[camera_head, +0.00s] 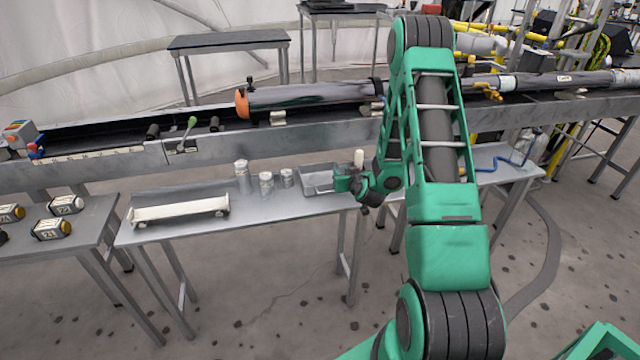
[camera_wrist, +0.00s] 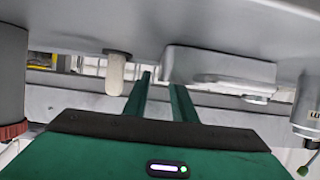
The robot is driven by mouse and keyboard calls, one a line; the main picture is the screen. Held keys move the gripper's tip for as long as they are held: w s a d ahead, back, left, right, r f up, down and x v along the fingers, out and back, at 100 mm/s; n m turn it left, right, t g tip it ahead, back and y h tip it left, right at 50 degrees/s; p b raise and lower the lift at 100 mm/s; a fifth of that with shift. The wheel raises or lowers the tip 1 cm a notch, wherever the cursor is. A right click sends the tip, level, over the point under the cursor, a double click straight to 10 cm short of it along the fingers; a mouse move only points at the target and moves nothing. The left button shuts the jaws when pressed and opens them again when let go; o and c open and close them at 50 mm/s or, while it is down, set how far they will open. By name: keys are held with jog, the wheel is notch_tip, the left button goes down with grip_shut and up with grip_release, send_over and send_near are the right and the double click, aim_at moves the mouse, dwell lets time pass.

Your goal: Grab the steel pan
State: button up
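The steel pan (camera_head: 317,178) is a shallow rectangular metal tray on the right part of the grey workbench (camera_head: 265,222). My gripper (camera_head: 340,183) is at its right end, low over the bench. In the wrist view, which looks upside down, the pan (camera_wrist: 222,66) lies ahead and to the right. My gripper's two green fingers (camera_wrist: 162,82) stand apart with a gap between them. The pan's near edge appears in line with that gap; I cannot tell whether a finger touches it. Nothing is seen held.
A pale upright peg (camera_head: 358,158) stands close by my gripper; it also shows in the wrist view (camera_wrist: 116,72). Several metal canisters (camera_head: 266,183) stand left of the pan. A white tray (camera_head: 180,211) lies further left. A long metal trough (camera_head: 215,146) runs behind the bench.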

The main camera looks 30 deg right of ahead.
jog(key=shift+x, duration=1.15)
grip_shut()
jog(key=shift+r, duration=0.1)
